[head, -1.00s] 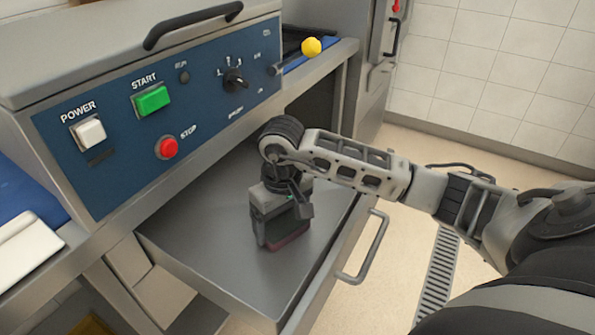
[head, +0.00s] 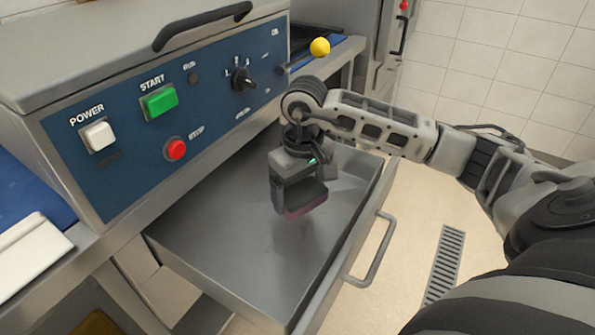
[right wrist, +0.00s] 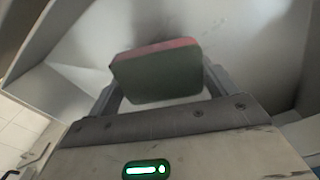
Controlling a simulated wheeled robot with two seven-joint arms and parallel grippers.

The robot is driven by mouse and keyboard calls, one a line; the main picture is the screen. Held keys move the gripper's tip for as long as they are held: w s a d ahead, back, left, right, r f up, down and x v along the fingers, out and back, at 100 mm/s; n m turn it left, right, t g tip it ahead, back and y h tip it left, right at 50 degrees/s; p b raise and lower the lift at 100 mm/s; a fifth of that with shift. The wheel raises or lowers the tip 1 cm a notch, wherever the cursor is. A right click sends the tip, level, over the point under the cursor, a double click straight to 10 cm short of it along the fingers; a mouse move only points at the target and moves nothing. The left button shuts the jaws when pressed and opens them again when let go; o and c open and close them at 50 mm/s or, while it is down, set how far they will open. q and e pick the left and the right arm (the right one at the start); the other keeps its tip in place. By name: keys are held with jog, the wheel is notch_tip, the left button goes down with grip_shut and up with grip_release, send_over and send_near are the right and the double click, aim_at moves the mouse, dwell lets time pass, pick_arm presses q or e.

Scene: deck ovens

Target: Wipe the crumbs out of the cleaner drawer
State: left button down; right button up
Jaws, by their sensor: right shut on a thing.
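The cleaner drawer (head: 225,255) is pulled open below the machine's control panel. Its grey metal floor looks mostly bare in the head view. In the right wrist view the drawer floor (right wrist: 235,50) shows a few faint specks, too small to tell whether they are crumbs. My right gripper (head: 296,207) is over the drawer, pointing down, shut on a sponge (head: 306,196) with a dark green body and a pink-red face. The sponge also shows between the fingers in the right wrist view (right wrist: 155,75). It appears to be a little above the drawer floor. My left gripper is out of view.
The drawer's handle (head: 372,250) sticks out at its front. The control panel (head: 120,150) with buttons and a knob rises behind the drawer. A yellow ball-shaped knob (head: 320,47) is beyond the panel. A white board (head: 30,248) lies at the left. A floor grate (head: 444,265) is at the right.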

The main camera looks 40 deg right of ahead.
jog(key=shift+r+p, duration=0.55)
jog(key=shift+r, duration=0.8)
jog(key=shift+r, duration=0.1)
